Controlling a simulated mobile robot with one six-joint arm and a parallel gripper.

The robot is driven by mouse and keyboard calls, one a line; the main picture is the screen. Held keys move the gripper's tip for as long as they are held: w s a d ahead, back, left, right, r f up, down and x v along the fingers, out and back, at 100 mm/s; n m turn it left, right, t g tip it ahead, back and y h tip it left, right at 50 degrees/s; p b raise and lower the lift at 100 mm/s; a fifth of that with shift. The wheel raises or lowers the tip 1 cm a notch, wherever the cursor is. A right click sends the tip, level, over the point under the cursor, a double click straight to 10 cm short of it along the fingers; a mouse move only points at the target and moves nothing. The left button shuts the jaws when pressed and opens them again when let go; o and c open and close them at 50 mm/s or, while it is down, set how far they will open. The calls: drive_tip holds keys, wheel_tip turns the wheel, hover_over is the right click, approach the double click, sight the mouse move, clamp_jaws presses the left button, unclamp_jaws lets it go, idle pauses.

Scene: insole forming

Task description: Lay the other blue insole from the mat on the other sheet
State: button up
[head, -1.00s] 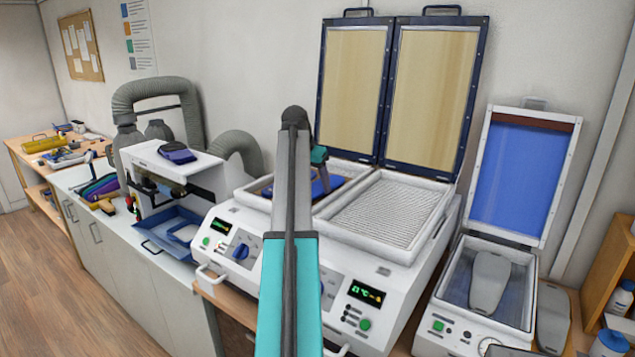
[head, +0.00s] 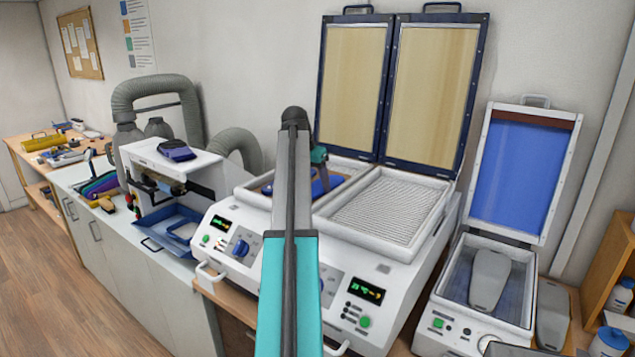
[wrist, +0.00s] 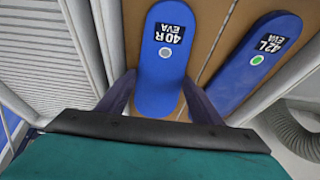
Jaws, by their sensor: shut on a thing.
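My gripper (wrist: 158,92) has its two dark fingers on either side of the blue insole marked 40 R EVA (wrist: 160,78) and is shut on it. This insole has a grey dot and lies flat over a tan surface; I cannot tell whether it touches it. A second blue insole marked 42 L EVA (wrist: 250,70), with a green dot, lies to its right. A thin dark line divides the tan sheeting (wrist: 205,40) between the insoles. In the head view my gripper (head: 318,158) is over the left bay of the twin press, mostly hidden behind my arm, with a blue insole (head: 325,184) below it.
The twin press (head: 400,262) has both framed lids (head: 392,85) raised. Its right bay (head: 385,207) is empty, with a ribbed mesh floor. At right, a smaller open machine (head: 520,255) holds a grey foot form (head: 490,280). A grey hose (head: 150,85) stands at left.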

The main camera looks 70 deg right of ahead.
drive_tip(key=o, duration=1.1)
drive_tip(key=b+v, duration=0.4)
drive_tip(key=v, duration=1)
drive_tip(key=shift+w, duration=0.1)
idle(0.3)
